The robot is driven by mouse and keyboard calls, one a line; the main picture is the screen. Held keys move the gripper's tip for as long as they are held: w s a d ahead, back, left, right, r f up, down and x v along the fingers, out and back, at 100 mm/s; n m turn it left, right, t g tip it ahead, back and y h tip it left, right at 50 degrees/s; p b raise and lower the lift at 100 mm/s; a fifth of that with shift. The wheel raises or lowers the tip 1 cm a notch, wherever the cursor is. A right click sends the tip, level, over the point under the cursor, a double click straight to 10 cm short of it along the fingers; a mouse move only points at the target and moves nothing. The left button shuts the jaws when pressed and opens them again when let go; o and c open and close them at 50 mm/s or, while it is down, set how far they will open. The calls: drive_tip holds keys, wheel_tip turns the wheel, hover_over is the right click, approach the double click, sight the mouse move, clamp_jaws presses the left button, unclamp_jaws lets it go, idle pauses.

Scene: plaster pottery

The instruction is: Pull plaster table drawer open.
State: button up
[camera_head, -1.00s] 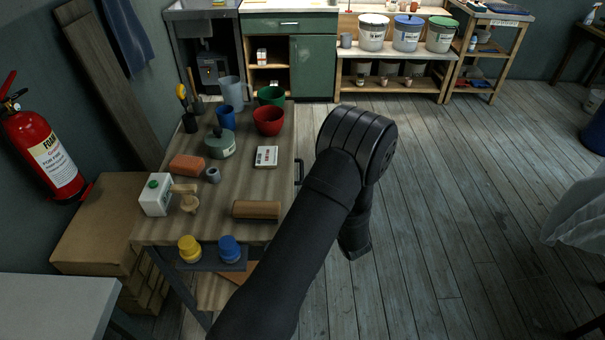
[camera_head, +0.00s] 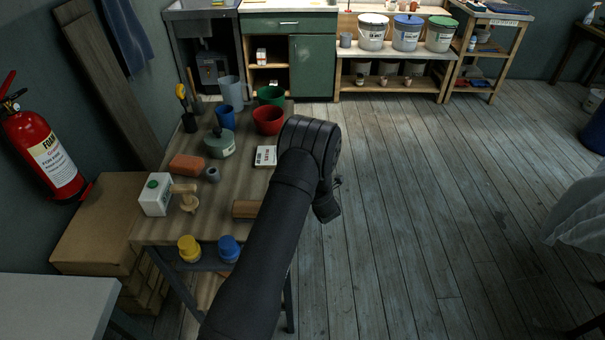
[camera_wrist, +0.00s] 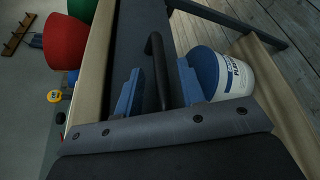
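The wooden-topped plaster table (camera_head: 235,185) stands left of my arm in the head view. Its right side, with the drawer handle, is hidden behind my arm there. In the wrist view, the dark drawer front (camera_wrist: 132,38) runs beside the table's pale edge (camera_wrist: 95,75). The black bar handle (camera_wrist: 158,75) stands out from it. My gripper (camera_wrist: 160,90) is open, its two blue fingers on either side of the handle, with a gap visible between handle and fingers. Contact deeper in the gripper cannot be told. In the head view my fingers are hidden.
Floor (camera_head: 430,210) right of my arm is clear.

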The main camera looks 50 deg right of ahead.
drive_tip(key=shift+x, duration=0.9)
drive_tip(key=shift+c, duration=0.5)
clamp_jaws()
drive_tip(key=shift+s, duration=0.1)
drive_tip(key=s+d, duration=1.8)
drive_tip(key=shift+s+d, duration=0.25)
drive_tip(key=shift+d, duration=0.05)
drive_tip(key=shift+o, duration=0.5)
unclamp_jaws()
